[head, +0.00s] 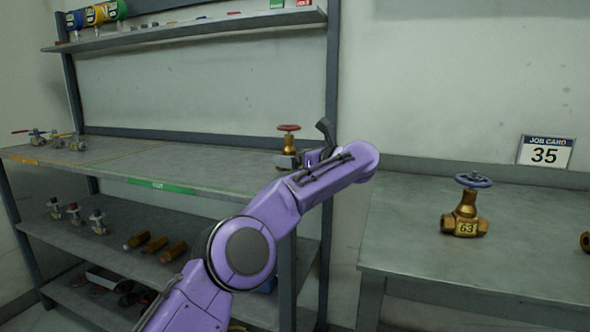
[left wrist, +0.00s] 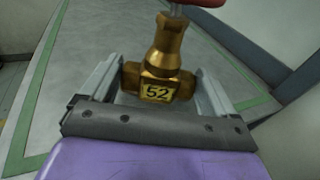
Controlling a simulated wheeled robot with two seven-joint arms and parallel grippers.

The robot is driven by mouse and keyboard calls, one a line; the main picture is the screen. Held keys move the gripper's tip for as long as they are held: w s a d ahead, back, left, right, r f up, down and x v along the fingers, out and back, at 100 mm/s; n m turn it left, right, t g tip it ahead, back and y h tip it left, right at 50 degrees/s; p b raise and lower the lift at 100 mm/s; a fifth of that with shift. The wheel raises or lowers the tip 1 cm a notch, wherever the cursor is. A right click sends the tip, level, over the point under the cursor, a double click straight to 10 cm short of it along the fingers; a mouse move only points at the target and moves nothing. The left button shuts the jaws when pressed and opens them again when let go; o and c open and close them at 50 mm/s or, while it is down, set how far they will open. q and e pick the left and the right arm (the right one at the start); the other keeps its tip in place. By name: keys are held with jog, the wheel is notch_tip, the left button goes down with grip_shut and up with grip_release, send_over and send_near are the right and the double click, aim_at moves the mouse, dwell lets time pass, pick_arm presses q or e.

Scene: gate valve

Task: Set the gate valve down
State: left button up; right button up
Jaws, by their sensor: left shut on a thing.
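A brass gate valve (left wrist: 165,60) with a plate reading 52 sits between the two fingers of my left gripper (left wrist: 160,80) in the left wrist view. My gripper is shut on its body. In the head view the same valve shows its red handwheel (head: 289,128) upright, at the right end of the long grey bench (head: 110,165). My left gripper (head: 288,161) reaches it there, and my arm hides much of its lower body. I cannot tell whether the valve touches the bench. My right gripper is not in view.
A second brass valve (head: 464,210), blue-wheeled and marked 63, stands on the right table (head: 410,250) near a job card (head: 545,152) reading 35. Small valves (head: 38,138) stand at the bench's far left. A green OUT label (head: 160,185) marks its front edge. The bench middle is clear.

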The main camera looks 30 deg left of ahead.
pick_arm(q)
notch_tip(320, 180, down, 2)
jog(key=shift+f, duration=0.1)
jog(key=shift+d, duration=0.2)
jog(key=o, duration=1.3)
jog(key=shift+o, duration=0.2)
jog(key=shift+a, duration=0.1)
jog(key=s+d+r, duration=0.1)
jog(key=s+d, duration=0.1)
jog(key=d, duration=1)
jog(key=shift+r+p, duration=0.3)
jog(key=shift+p, duration=0.15)
jog(key=shift+a, duration=0.1)
